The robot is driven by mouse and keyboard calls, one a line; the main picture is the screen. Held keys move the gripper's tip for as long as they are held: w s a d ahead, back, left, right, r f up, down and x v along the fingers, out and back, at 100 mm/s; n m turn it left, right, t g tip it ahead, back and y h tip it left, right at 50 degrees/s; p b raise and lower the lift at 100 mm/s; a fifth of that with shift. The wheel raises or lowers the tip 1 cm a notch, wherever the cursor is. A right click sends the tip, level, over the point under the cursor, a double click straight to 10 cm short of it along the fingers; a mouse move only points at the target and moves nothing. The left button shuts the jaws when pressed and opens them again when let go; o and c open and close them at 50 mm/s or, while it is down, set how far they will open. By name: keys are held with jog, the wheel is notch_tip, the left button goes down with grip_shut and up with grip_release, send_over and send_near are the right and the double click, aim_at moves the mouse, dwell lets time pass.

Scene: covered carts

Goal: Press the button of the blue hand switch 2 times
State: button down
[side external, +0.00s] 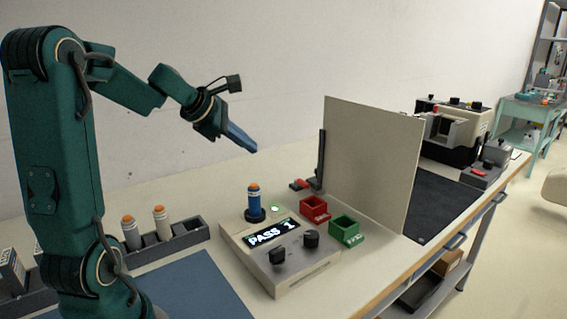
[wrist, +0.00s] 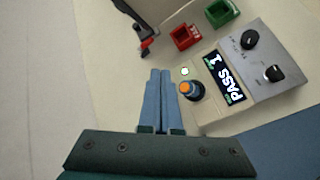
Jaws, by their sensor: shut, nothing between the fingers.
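The blue hand switch (side external: 254,203) stands upright in a dark round holder on the back left of a grey-beige control box (side external: 291,280). Its orange button is on top. My gripper (side external: 254,150) is shut and empty, in the air above the switch. In the wrist view the shut fingers (wrist: 160,72) point past the left side of the blue hand switch (wrist: 194,94), apart from it.
A grey rack (side external: 185,243) holds two white, orange-topped switches at left. A blue mat (side external: 195,290) lies in front.

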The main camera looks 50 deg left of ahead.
notch_tip(320, 180, up, 3)
jog(key=shift+s+f, duration=0.1)
jog(key=shift+f, duration=0.1)
jog(key=shift+f, duration=0.1)
send_over(254, 186)
jog(key=f, duration=0.7)
jog(key=shift+s+a, duration=0.35)
jog(key=shift+s, duration=0.05)
jog(key=shift+f, duration=0.85)
jog(key=shift+f, duration=0.1)
dwell(1.0)
jog(key=shift+s+a+f, duration=0.1)
jog(key=shift+f, duration=0.2)
